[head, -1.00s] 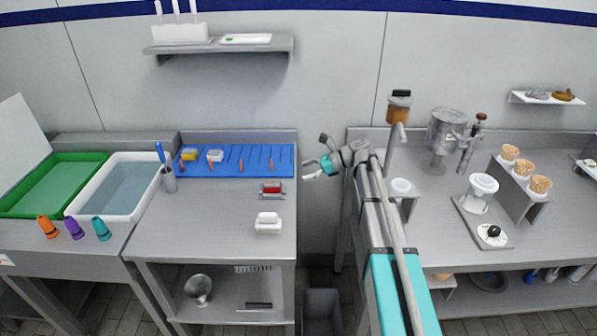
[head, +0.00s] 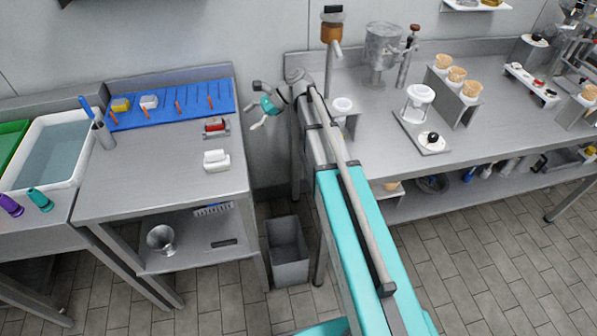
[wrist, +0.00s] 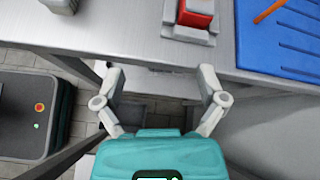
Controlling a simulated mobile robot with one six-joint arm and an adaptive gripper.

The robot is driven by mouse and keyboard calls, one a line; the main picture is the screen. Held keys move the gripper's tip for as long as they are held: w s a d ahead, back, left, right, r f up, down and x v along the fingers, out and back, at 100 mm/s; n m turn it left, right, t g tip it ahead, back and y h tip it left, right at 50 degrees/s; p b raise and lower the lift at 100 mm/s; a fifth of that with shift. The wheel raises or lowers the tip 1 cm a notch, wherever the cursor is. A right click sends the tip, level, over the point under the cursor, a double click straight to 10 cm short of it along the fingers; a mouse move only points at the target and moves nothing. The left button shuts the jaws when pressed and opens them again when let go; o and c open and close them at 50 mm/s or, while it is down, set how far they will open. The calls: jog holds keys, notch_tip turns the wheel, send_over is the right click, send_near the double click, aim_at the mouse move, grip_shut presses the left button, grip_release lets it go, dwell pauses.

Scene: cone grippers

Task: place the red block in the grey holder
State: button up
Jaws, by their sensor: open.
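The red block (head: 215,123) rests at a small grey holder (head: 216,133) near the right edge of the left steel table. In the wrist view the red block (wrist: 196,10) shows at the top, with grey holder parts (wrist: 189,36) around its lower end. How deep it sits is unclear. My gripper (head: 256,107) is open and empty, just right of that table's edge, over the gap between the tables. In the wrist view its fingers (wrist: 161,75) are spread apart, short of the holder and not touching it.
The left table (head: 170,185) also bears a blue mat (head: 222,106) with orange pegs, a white block stack (head: 216,161) and a cup with a blue-handled tool (head: 104,136). A grey bin (head: 288,268) stands below the gap. The right table (head: 375,155) holds a grinder and cones.

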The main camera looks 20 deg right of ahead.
jog(key=s+d+f+n+h, duration=0.2)
jog(key=s+d+n+h, duration=0.1)
jog(key=s+n, duration=0.2)
jog(key=s+d+f+n+h, duration=0.3)
jog(key=s+d+n+h, duration=0.1)
jog(key=s, duration=0.5)
jog(key=s+d+f+n+h, duration=0.3)
jog(key=s+d+n+h, duration=0.1)
jog(key=s+n, duration=0.2)
jog(key=shift+s+f+n, duration=0.25)
jog(key=shift+s+n, duration=0.05)
jog(key=shift+s, duration=0.45)
jog(key=shift+s, duration=0.15)
